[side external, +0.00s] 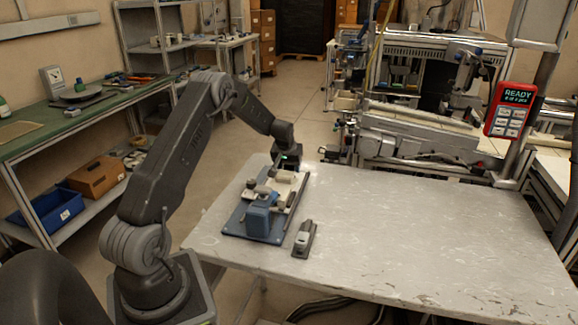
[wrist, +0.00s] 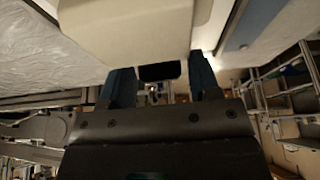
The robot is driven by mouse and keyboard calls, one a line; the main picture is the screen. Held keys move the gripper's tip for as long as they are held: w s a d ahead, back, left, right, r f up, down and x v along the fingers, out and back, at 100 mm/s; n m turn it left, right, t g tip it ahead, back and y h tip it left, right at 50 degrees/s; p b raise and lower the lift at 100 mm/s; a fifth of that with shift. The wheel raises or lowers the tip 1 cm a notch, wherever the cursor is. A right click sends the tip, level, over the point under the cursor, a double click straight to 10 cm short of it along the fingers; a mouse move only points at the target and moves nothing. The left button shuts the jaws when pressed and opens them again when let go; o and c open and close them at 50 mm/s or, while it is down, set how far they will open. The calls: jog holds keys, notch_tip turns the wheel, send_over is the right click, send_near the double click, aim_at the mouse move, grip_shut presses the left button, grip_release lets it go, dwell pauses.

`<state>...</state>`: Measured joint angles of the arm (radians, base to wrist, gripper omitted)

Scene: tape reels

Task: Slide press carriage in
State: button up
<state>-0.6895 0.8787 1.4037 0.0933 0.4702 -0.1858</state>
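The press stands on a blue base plate (side external: 232,226) at the table's left end, with a blue block (side external: 262,215) at its front. A pale beige part (side external: 286,182), which looks like the carriage, lies at its far end. My gripper (side external: 287,168) is at that far end; its fingertips are hard to make out from the side. In the wrist view my gripper (wrist: 160,78) has its two dark fingers apart. A large beige part (wrist: 130,30) is just beyond them, with a small dark piece (wrist: 160,72) at its lower edge. Gaps show between this dark piece and both fingers.
A small grey tool (side external: 304,238) lies on the grey table (side external: 420,240) to the right of the base plate. The rest of the table is clear. A red panel (side external: 510,110) reading READY is on a post at the right. Machinery (side external: 410,140) stands behind the table.

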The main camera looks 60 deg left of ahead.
aim_at(283, 176)
grip_shut()
jog(key=shift+s+d, duration=2.6)
jog(key=shift+d, duration=0.05)
jog(key=shift+o, duration=1.2)
grip_release()
jog(key=v, duration=1.4)
